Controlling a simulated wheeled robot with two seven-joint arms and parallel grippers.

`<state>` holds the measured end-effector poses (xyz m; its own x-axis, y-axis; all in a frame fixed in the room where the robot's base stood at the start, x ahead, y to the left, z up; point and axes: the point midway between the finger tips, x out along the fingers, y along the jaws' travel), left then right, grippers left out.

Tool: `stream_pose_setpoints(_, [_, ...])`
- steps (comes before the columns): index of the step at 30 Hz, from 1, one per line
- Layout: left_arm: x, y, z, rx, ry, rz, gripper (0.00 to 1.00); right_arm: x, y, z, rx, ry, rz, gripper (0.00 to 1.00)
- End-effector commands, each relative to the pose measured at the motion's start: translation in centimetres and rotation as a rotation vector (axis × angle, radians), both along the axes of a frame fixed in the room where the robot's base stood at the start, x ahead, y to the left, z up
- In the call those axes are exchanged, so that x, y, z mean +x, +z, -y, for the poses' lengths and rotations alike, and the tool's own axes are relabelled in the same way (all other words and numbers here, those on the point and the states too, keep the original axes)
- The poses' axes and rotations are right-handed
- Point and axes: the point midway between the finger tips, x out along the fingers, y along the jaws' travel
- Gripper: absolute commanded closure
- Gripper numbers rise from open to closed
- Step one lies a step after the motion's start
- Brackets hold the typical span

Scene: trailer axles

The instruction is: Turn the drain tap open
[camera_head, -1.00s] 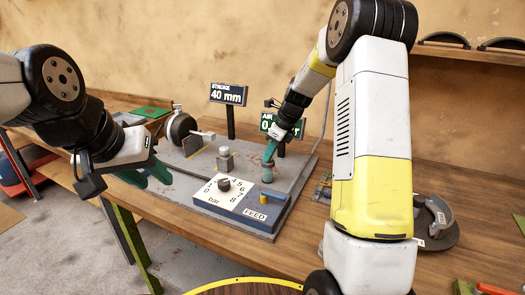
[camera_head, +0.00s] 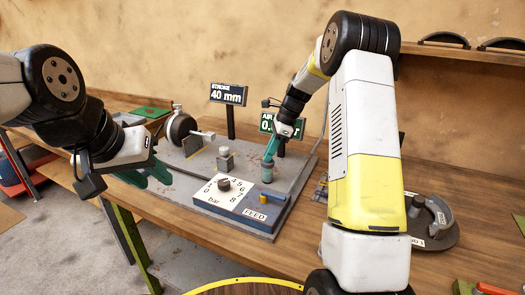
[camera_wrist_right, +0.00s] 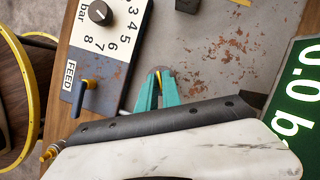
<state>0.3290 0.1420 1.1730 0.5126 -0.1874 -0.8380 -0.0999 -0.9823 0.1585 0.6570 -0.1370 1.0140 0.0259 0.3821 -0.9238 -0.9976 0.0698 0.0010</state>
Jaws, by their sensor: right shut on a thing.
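My right gripper (camera_head: 268,160) points down at a small upright cylindrical fitting (camera_head: 267,175) on the grey plate, beside the dial panel. Its teal fingers are shut on the fitting's top. In the right wrist view the fingertips (camera_wrist_right: 157,76) meet around a small part, mostly hidden between them, with a yellowish-red bit showing. I cannot tell which way this tap is turned. My left gripper (camera_head: 148,174) hangs empty off the left side of the bench, its teal fingers apart.
A dial panel (camera_head: 225,186) with a knob (camera_head: 223,184) and a blue-yellow FEED lever (camera_head: 263,199) sits close in front.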

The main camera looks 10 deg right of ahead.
Motion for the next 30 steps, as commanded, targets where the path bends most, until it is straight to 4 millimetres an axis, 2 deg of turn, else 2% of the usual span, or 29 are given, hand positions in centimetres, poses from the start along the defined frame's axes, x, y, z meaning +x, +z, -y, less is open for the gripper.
stream_pose_setpoints(21, [0.0, 0.0, 0.0, 0.0, 0.0, 0.0, 0.64, 0.54, 0.08, -0.09, -0.002, 0.676, 0.003, 1.0])
stream_pose_setpoints(30, [0.0, 0.0, 0.0, 0.0, 0.0, 0.0, 0.64, 0.62, 0.07, -0.13, -0.002, 0.903, 0.003, 1.0])
